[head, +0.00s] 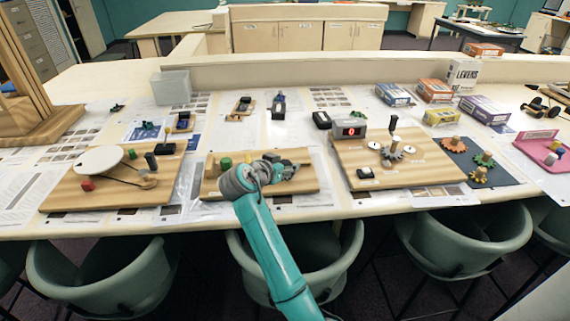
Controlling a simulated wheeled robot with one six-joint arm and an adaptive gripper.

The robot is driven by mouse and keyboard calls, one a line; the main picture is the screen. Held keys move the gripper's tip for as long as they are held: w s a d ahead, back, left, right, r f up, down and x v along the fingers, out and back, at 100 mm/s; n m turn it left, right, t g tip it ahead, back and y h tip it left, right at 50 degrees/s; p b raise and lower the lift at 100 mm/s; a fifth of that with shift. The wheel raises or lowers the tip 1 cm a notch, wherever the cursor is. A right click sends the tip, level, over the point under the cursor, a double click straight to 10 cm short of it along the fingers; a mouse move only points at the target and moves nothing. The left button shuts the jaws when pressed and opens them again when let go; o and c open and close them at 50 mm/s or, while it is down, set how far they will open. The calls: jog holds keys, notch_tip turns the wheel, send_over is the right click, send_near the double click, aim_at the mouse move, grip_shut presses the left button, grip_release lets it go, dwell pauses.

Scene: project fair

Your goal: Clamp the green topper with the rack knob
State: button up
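The middle wooden board (222,188) lies near the front of the table. A green cylinder (226,163), which looks like the green topper, stands upright on its left part. A small yellow piece (247,158) is just right of it. My gripper (292,166) is low over the right part of the board, right of the green cylinder and apart from it. Its fingers are dark and small here, so I cannot tell whether they are open or hold anything. My wrist and arm hide the middle of the board. I cannot make out the rack or its knob.
Right is a board (400,178) with gears and a red display (349,128). Boxes (394,94) stand behind it. Green chairs (105,270) line the table's front edge.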

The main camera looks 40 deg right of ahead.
jog(key=c, duration=0.8)
